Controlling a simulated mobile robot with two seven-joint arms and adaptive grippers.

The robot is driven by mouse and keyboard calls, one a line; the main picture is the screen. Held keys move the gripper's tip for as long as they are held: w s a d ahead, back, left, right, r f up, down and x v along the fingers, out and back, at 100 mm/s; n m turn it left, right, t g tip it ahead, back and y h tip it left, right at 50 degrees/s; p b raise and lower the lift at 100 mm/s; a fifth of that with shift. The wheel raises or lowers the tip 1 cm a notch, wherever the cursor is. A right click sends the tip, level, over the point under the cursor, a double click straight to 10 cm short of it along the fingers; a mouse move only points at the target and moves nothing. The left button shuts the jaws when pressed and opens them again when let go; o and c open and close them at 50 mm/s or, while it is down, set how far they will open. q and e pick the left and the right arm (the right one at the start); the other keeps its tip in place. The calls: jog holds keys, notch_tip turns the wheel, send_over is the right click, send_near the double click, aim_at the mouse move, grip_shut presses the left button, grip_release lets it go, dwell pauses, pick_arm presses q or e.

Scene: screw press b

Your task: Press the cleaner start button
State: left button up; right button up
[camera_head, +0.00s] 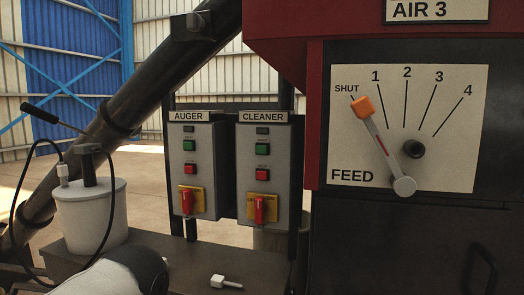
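The CLEANER box (282,170) is a grey control panel at the middle of the head view, with its label on top. Its green button (262,149) sits above a red button (262,174); the small lettering is too blurred to read. Below them is a red switch handle (260,210) on a yellow plate, standing roughly upright. A small dark window (262,130) is above the green button. Nothing covers the buttons. Neither of my grippers shows; only a white and black arm link of mine is at the bottom left.
The similar AUGER box (206,170) stands just left. A white bucket (90,215) with a black hose and a small white object (225,282) are on the dark bench (190,262). The FEED dial (440,150) is at right, its lever near SHUT.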

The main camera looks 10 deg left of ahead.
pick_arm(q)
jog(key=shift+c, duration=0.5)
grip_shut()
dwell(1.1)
